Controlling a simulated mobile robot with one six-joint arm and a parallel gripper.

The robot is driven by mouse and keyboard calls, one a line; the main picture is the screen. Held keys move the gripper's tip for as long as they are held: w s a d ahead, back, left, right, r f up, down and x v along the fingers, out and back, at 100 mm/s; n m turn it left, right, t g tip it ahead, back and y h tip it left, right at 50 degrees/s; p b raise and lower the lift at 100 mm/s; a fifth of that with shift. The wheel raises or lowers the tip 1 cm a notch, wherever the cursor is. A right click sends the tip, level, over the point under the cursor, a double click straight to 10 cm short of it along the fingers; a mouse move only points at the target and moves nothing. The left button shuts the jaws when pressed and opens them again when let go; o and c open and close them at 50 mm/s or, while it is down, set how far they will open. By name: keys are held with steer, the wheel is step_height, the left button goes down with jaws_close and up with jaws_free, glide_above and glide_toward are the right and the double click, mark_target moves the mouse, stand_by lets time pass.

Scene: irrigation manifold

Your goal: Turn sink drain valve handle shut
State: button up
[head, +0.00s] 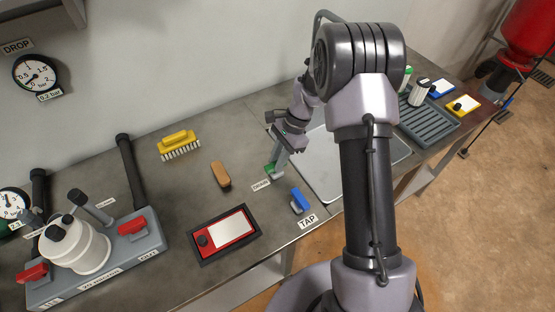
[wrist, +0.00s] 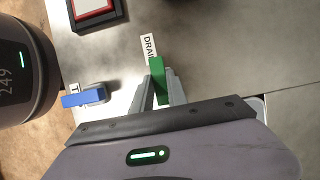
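The green drain valve handle (wrist: 158,82) stands between my gripper's fingertips in the wrist view, beside a white label reading "DRAI" (wrist: 149,48). My gripper (wrist: 159,88) has one grey finger close against each side of the handle and looks shut on it. In the head view my gripper (head: 276,168) is low over the counter at the sink's left edge. Only a bit of the green handle (head: 268,168) shows there, with the rest hidden by the fingers. The sink (head: 318,175) is a shallow grey basin, partly hidden behind my arm.
A blue tap handle (head: 299,200) stands close by, above the TAP label (head: 308,221). A wooden block (head: 220,175), a yellow brush (head: 178,143) and a red-framed panel (head: 226,233) lie to the left. The manifold with red handles (head: 131,227) is further left. A drying tray (head: 430,121) is right.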

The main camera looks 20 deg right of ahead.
jaws_close()
steer(key=m, duration=0.2)
steer(key=m+t+b, duration=0.1)
steer(key=shift+s+m+t, duration=0.15)
steer(key=shift+m+t, duration=0.15)
steer(key=shift+m, duration=0.1)
steer(key=m+t, duration=0.1)
steer(key=m, duration=0.4)
steer(key=shift+s+t+b, duration=0.15)
steer(key=shift+t+b, duration=0.25)
steer(key=m, duration=0.2)
steer(key=m+t+h, duration=0.1)
steer(key=m, duration=0.2)
steer(key=shift+a+h, duration=0.15)
steer(key=shift+h, duration=0.15)
steer(key=shift+a+m+t+h, duration=0.1)
steer(key=shift+m+t+h, duration=0.5)
steer(key=shift+m, duration=1.5)
